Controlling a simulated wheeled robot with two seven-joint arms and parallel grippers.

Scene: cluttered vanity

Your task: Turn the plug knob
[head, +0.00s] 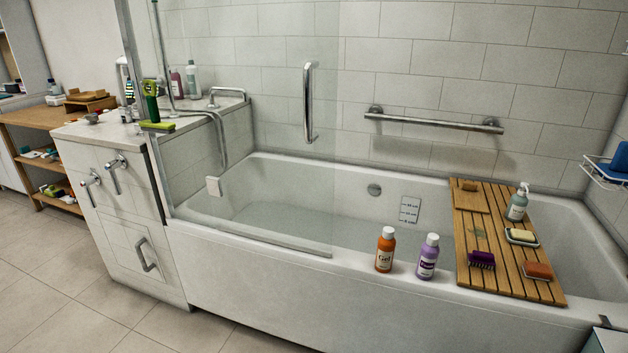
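A small round grey metal knob (374,190), which looks like the plug knob, sits on the far inner wall of the white bathtub (330,285). It is near the middle of the tub's length, just left of a small white marked plate (410,209). Nothing covers the knob from this view. Its turned position is too small to tell. Neither of my grippers shows in the head view.
A glass screen with a vertical handle (308,105) stands at the tub's left half. An orange bottle (385,252) and a purple bottle (428,259) stand on the near rim. A wooden rack (487,215) with toiletries spans the right. Lever handles (116,170) are at left.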

